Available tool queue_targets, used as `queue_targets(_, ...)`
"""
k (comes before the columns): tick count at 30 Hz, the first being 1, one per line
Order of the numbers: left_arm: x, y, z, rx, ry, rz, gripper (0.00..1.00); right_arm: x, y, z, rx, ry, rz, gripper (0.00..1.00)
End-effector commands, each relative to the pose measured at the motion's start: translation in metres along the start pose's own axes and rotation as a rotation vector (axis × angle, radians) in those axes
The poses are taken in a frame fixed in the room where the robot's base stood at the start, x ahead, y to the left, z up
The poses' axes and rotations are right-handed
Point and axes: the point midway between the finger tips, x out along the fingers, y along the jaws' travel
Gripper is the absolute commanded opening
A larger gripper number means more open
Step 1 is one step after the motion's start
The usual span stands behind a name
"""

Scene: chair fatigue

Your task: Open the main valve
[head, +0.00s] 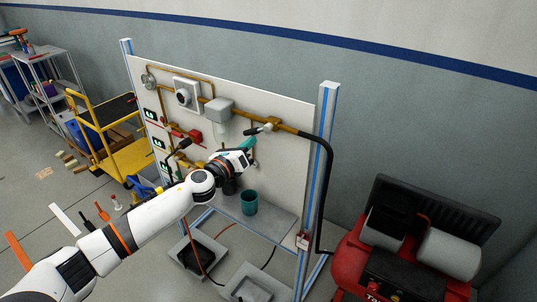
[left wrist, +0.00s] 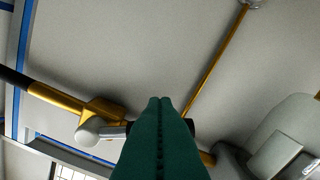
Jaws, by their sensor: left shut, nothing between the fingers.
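The main valve appears to be the one on the brass pipe at the right of the white panel. Its light lever (head: 258,130) lies roughly along the pipe. In the left wrist view the valve's rounded grey cap (left wrist: 87,133) and metal lever (left wrist: 114,131) show left of my fingers, and the lever runs behind them. My left gripper (head: 247,142) has green fingers, shut together and empty, just below the lever. The fingers also fill the lower middle of the left wrist view (left wrist: 160,101). I cannot tell whether they touch the lever. My right gripper is not in view.
A black hose (head: 328,185) runs down the right post (head: 324,130). A teal cup (head: 249,202) stands on the shelf below. A red compressor (head: 400,265) stands at the right.

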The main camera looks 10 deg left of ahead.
Motion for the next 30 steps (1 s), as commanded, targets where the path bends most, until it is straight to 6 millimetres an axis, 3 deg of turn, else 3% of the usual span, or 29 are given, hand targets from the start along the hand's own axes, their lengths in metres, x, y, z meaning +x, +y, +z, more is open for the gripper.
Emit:
queue_targets(15, 0.001, -0.004, -0.028, 0.396, 0.001, 0.018, 0.0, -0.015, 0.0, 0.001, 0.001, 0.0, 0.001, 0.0)
queue_targets(30, 0.002, -0.004, -0.033, 0.505, -0.001, 0.024, 0.0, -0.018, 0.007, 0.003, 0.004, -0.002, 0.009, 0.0)
